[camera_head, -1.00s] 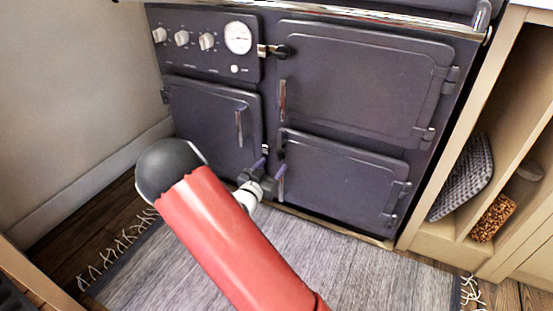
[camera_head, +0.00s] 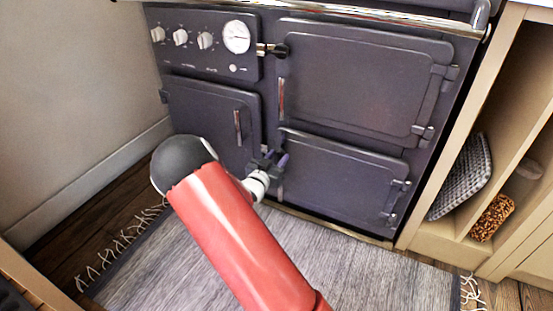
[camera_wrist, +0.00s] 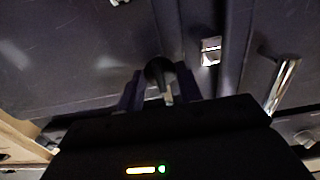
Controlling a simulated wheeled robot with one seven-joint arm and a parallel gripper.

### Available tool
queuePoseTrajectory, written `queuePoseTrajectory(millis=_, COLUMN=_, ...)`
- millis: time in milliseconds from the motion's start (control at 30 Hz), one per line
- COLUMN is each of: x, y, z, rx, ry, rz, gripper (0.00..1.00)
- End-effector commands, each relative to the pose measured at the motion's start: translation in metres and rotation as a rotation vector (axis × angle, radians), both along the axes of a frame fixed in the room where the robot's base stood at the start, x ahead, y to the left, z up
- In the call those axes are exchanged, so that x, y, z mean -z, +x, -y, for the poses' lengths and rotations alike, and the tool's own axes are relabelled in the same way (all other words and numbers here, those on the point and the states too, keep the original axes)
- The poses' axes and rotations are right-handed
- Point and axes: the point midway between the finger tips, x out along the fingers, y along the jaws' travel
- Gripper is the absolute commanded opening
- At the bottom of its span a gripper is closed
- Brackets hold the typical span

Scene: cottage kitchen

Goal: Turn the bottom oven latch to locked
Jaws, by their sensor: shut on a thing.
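The bottom oven door (camera_head: 340,178) is the lower right dark door of the range and looks closed. Its latch (camera_wrist: 158,70) has a dark round knob and a short pale metal bar in the wrist view. My gripper (camera_head: 275,158) is at the upper left edge of that door. In the wrist view my gripper (camera_wrist: 160,92) has its two purple fingers on either side of the latch, shut on it. The head view hides the latch behind the fingers, so its exact angle is hard to tell there.
The upper right door (camera_head: 362,82) has a similar latch (camera_head: 275,50) with its bar lying level to the left. The lower left door (camera_head: 210,118) has a chrome handle (camera_head: 238,127). A grey rug (camera_head: 330,255) covers the floor. A wooden shelf unit (camera_head: 440,240) stands at right.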

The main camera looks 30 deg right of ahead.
Motion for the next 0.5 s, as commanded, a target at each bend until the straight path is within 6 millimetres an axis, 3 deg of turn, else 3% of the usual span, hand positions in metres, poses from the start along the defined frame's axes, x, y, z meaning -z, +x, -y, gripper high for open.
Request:
queuePoseTrajectory(millis=100, x=0.0, y=-0.0001, z=0.0, rx=0.0, ry=0.0, rz=0.0, gripper=0.0)
queuePoseTrajectory(millis=500, x=-0.001, y=-0.0001, z=-0.0002, rx=0.0, ry=-0.039, rz=-0.051, gripper=0.0)
